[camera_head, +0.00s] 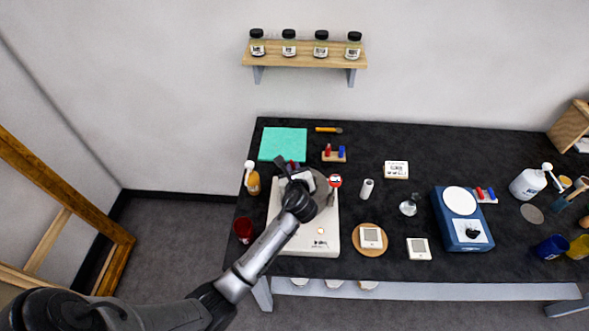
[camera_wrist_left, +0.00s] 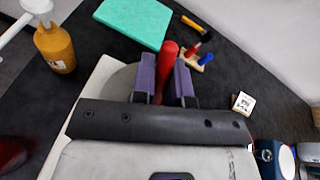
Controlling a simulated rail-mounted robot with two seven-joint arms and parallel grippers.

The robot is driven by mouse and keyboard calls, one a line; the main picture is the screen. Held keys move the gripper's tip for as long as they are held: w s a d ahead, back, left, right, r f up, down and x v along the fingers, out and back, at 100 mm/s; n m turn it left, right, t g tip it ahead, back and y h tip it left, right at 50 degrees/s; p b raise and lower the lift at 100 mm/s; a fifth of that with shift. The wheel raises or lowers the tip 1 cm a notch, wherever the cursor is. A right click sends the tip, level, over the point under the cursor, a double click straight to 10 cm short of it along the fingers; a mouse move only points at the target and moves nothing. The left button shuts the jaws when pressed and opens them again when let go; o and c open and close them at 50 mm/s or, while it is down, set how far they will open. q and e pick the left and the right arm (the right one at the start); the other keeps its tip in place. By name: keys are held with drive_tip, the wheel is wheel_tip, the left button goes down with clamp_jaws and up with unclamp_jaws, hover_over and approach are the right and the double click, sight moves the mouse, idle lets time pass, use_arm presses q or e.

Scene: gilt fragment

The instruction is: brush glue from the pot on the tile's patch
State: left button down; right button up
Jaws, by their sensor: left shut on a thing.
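My left gripper (camera_head: 293,168) is over the back left of the white hotplate-like device (camera_head: 290,240). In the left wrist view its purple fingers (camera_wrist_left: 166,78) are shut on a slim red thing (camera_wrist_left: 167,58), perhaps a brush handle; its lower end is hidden. A small white tile-like piece (camera_head: 371,237) lies on a round wooden board (camera_head: 371,251), and a similar one (camera_head: 418,248) lies to its right. The patch is too small to make out. A dark red jar (camera_head: 243,229) stands at the left edge; I cannot tell which vessel is the glue pot. My right gripper is out of view.
A teal mat (camera_head: 282,143), an orange-handled tool (camera_head: 327,129) and a small stand (camera_head: 334,157) with red and blue pieces lie behind. An amber bottle (camera_head: 253,184) is at left. A glass flask (camera_head: 408,208) and blue device (camera_head: 465,239) stand right.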

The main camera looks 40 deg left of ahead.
use_arm(q)
drive_tip(key=shift+f, duration=0.1)
idle(0.4)
drive_tip(key=shift+f+p, duration=0.1)
drive_tip(key=shift+p, duration=0.3)
idle(0.6)
idle(0.5)
wheel_tip(320, 180, up, 4)
drive_tip(key=p, duration=0.5)
wheel_tip(320, 180, up, 3)
drive_tip(key=p, duration=0.3)
drive_tip(key=shift+r+p, duration=0.2)
drive_tip(key=shift+p, duration=0.2)
idle(0.6)
